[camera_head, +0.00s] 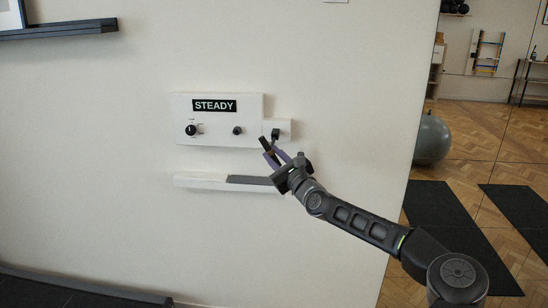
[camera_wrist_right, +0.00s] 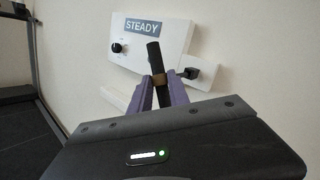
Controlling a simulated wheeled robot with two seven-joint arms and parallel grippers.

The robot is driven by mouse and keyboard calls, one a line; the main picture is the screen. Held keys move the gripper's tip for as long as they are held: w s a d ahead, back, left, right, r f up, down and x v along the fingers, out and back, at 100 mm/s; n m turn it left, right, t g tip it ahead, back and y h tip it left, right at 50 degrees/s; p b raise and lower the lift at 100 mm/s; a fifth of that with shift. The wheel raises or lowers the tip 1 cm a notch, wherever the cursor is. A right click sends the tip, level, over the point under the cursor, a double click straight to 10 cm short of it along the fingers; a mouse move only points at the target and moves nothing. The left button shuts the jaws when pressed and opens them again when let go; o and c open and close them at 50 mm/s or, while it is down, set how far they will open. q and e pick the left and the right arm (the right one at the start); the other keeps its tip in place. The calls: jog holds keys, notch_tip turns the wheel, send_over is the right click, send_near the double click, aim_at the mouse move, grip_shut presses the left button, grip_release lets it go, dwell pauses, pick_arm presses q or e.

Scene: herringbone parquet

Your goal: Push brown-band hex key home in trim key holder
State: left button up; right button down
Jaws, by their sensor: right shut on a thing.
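The brown-band hex key (camera_wrist_right: 154,58) is a dark rod with a brown band, seen in the right wrist view. It also shows, small, in the head view (camera_head: 265,143). My right gripper (camera_wrist_right: 160,92) is shut on it with purple fingers; the key sticks out past the fingertips, tilted. In the head view my right gripper (camera_head: 273,156) is just below the panel's right end. A small white block with a black fitting (camera_head: 276,134) at that end may be the trim key holder; I cannot tell for sure. Whether the key touches anything is unclear. My left gripper is not in view.
The white wall panel (camera_head: 218,132) bears a STEADY label, a black dial (camera_head: 191,130) and a black knob (camera_head: 237,130). A white ledge (camera_head: 200,181) with a grey strip runs below it. A dark shelf (camera_head: 60,31) is at upper left. Open floor with mats lies right.

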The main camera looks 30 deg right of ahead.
jog(key=shift+b, duration=0.5)
jog(key=shift+w+d, duration=0.15)
jog(key=shift+w, duration=0.05)
dwell(0.5)
jog(key=shift+w+d, duration=0.15)
jog(key=shift+w, duration=0.1)
jog(key=shift+w+d+r+b, duration=0.1)
jog(key=shift+w+d+b, duration=0.7)
jog(key=shift+w, duration=0.2)
jog(key=shift+w+d, duration=0.2)
jog(key=shift+w, duration=0.05)
jog(key=shift+w+d+b, duration=0.35)
jog(key=shift+w+b, duration=0.05)
jog(key=shift+w, duration=0.1)
jog(key=c, duration=1.2)
grip_release()
jog(key=shift+o, duration=0.2)
